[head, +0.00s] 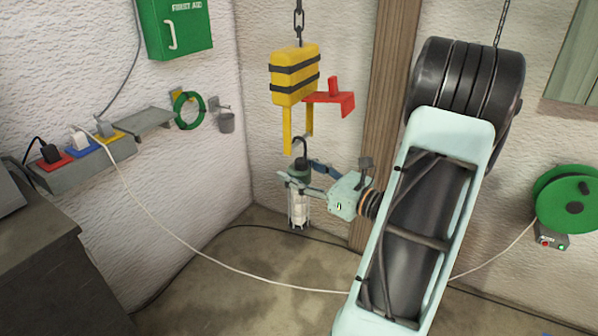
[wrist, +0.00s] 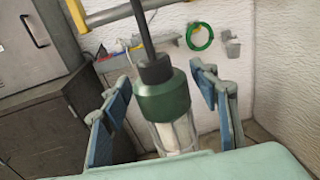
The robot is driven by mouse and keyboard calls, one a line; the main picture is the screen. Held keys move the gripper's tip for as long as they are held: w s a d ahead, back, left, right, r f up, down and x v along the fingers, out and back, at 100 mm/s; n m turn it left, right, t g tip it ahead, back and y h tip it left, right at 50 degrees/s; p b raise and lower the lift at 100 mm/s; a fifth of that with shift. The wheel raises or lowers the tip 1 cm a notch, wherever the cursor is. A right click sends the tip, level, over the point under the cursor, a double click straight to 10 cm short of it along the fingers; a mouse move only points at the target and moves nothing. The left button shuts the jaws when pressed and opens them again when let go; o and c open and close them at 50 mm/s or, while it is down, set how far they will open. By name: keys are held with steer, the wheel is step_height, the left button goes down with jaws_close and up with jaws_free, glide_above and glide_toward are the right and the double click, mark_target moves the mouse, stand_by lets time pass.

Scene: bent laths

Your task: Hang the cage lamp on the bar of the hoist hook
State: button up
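The cage lamp (head: 299,207) has a dark green cap, a clear caged bulb and a black hook on top. It is upright below the yellow hoist hook (head: 295,75). The lamp's black hook reaches the lower ends of the yellow legs; its seat on the bar is too small to make out. My gripper (wrist: 161,75) is open around the cap, with a narrow gap showing on both sides. It also shows in the head view (head: 300,184).
A red bracket (head: 331,97) sticks out right of the hoist block. A white cable (head: 190,247) sags across the front. A green reel (head: 567,200) is at the right.

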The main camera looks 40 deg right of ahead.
steer(key=shift+o, duration=0.3)
steer(key=shift+f, duration=0.15)
steer(key=shift+s, duration=0.1)
steer(key=v, duration=1.2)
